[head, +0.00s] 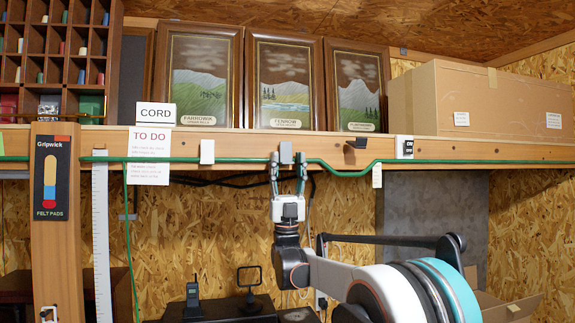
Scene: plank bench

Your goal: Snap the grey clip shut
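The grey clip (286,153) is a small block on the front edge of the wooden shelf, at the green cord (240,160). The cord runs along this edge and passes at the clip; whether the clip's lid is open or closed is too small to tell. My gripper (287,170) points up from below, in front of the shelf edge. Its two fingers are spread, one to the left and one to the right of the clip, with the tips near its height. I see no clear contact between fingers and clip.
A white clip (207,152) sits left on the edge; a black clip (357,144) and a black-and-white one (404,147) are to the right. A TO DO note (149,156) hangs left. Framed pictures (285,82) and a cardboard box (482,100) stand on the shelf.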

